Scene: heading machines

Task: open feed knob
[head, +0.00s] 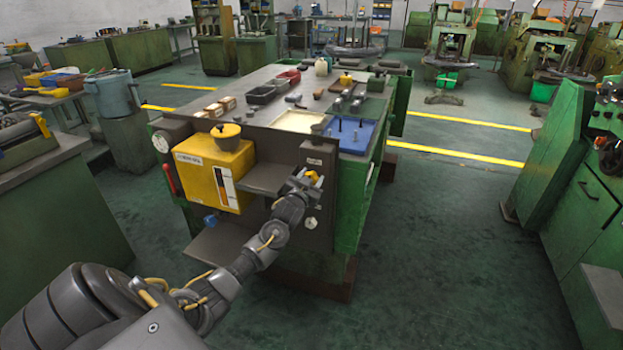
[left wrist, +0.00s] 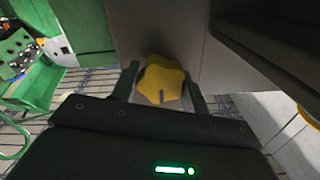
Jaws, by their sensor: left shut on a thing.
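The feed knob (left wrist: 161,80) is a yellow, lobed knob on a grey panel. In the left wrist view it sits between the two fingers of my left gripper (left wrist: 163,84), which is shut on it. In the head view the yellow knob (head: 314,177) shows only partly, behind my left gripper (head: 309,181) at the front right of the green bench. My left arm reaches in from the lower left. My right gripper is not in view.
A yellow box (head: 212,170) with a gauge is on the bench front, left of the gripper. A grey shelf (head: 268,180) juts out close beside my left gripper. The green bench top (head: 268,102) holds trays and parts. Open floor (head: 450,240) lies to the right.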

